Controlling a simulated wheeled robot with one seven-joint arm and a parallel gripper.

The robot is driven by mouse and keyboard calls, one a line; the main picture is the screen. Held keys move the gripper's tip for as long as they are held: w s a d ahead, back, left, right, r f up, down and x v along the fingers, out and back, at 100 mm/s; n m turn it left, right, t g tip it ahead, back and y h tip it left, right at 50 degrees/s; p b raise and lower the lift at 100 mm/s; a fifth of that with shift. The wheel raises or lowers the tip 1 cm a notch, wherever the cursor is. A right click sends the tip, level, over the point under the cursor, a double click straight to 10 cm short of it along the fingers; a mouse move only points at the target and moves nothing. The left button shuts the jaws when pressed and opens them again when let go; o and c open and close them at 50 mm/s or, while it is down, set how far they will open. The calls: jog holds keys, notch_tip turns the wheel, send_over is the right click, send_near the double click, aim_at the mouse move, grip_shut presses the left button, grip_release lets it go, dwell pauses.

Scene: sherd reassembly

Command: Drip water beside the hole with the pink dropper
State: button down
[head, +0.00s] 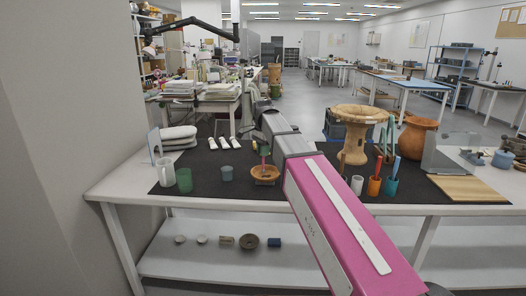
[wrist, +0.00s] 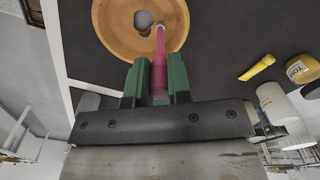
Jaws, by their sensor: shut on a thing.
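My gripper (wrist: 157,76) is shut on the pink dropper (wrist: 160,55), with one green finger on each side of it. The dropper points away from the gripper, and its tip shows over the orange-brown bowl (wrist: 115,38). The grey, irregular hole (wrist: 143,20) lies in the bowl's middle, just left of the tip in the wrist view. I cannot tell whether the tip touches the bowl. In the head view my gripper (head: 264,149) is above the bowl (head: 265,181), with the dropper tip reaching down towards it. No water drop is visible.
A blue-grey cup (head: 227,174), a green cup (head: 184,180) and a white mug (head: 166,172) stand left of the bowl. Several tool cups, including an orange one (head: 374,187), stand right. A large pot (head: 354,150) is behind them. White tubes (head: 221,142) lie behind on the dark mat.

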jog(key=shift+f, duration=0.35)
dwell(0.4)
jog(key=shift+r, duration=0.1)
jog(key=shift+r, duration=1.95)
jog(key=shift+s+a+f, duration=0.35)
jog(key=shift+s+f, duration=0.45)
jog(key=shift+f, duration=0.05)
jog(key=shift+s+a+f, duration=0.35)
jog(key=shift+s+f, duration=0.4)
jog(key=shift+f, duration=0.05)
jog(key=shift+f, duration=0.4)
jog(key=shift+r, duration=0.1)
